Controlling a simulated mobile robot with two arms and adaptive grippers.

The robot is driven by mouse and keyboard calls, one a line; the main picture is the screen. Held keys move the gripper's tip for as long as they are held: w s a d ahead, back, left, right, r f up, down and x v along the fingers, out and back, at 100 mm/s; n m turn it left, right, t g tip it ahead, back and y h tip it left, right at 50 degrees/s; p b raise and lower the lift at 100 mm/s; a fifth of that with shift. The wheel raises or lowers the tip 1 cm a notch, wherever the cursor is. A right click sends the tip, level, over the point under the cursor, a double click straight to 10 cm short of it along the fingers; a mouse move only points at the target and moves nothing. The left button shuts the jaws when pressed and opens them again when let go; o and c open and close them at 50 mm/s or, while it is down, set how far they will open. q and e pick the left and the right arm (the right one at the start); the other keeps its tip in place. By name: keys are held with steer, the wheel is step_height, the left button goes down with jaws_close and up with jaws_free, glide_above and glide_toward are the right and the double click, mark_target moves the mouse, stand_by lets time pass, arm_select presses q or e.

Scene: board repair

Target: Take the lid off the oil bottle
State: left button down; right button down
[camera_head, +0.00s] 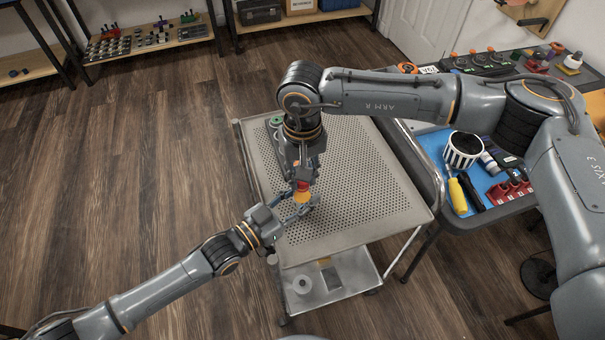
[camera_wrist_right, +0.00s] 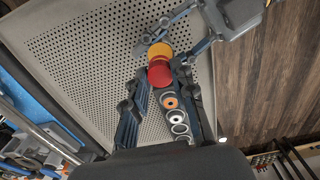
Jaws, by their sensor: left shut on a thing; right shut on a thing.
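The oil bottle has a yellow-orange body (camera_head: 302,197) and a red lid (camera_head: 304,186). In the right wrist view, the yellow body (camera_wrist_right: 160,49) and the red lid (camera_wrist_right: 159,75) lie against each other; I cannot tell whether the lid is loose. My right gripper (camera_head: 303,180) reaches down from above and is shut on the red lid. My left gripper (camera_head: 297,207) comes in from the lower left and is shut on the yellow body. The fingers partly hide the bottle. Both grippers are over the perforated cart top (camera_head: 365,180).
A narrow holder with round pieces (camera_wrist_right: 170,101) is on the cart, partly behind my right arm. A blue-matted bench (camera_head: 432,143) with a striped cup (camera_head: 463,150) and a yellow-handled screwdriver (camera_head: 457,196) stands at right.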

steer(key=shift+r, duration=1)
steer(key=shift+r, duration=0.1)
steer(key=shift+r, duration=1.9)
arm_select(q)
steer(key=c, duration=0.8)
jaws_free()
